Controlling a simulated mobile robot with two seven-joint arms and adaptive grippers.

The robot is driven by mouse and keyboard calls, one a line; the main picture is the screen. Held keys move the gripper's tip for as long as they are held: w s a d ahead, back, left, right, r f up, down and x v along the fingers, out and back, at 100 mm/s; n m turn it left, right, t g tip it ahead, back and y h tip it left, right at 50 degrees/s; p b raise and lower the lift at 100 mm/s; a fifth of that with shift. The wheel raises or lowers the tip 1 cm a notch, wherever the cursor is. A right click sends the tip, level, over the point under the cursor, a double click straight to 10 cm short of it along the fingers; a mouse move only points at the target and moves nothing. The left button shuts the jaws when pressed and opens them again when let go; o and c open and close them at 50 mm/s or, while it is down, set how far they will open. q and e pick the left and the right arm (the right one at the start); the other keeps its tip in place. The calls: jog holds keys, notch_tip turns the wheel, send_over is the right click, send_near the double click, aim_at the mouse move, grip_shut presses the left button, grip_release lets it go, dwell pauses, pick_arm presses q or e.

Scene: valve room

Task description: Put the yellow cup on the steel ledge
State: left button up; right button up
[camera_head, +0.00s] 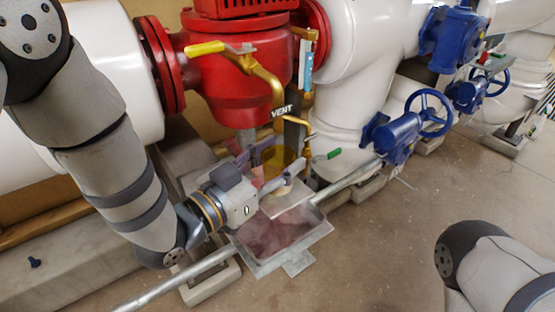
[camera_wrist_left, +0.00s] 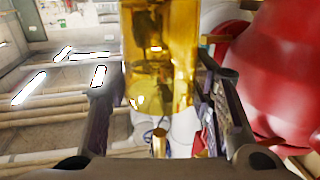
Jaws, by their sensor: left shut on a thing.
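The yellow cup (camera_head: 279,160) is see-through amber and stands out just beyond my left gripper (camera_head: 276,178) in the head view. My left gripper is shut on the cup, which also shows upright between the two fingers in the left wrist view (camera_wrist_left: 163,55). A steel ledge with a flat plate (camera_head: 291,203) and a shallow tray-like part (camera_head: 318,234) lies below and beside the gripper. I cannot tell the exact gap between cup and steel. My right gripper is out of view; only part of my right arm shows.
A red valve body (camera_head: 235,85) with a yellow-handled lever (camera_head: 205,48) and brass vent pipe (camera_head: 262,85) stands close behind the cup. White pipes (camera_head: 345,90) and blue handwheel valves (camera_head: 398,137) are at right. A slanting steel pipe (camera_head: 180,281) runs low.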

pick_arm(q)
jog(key=shift+f, duration=0.2)
jog(key=o, duration=1)
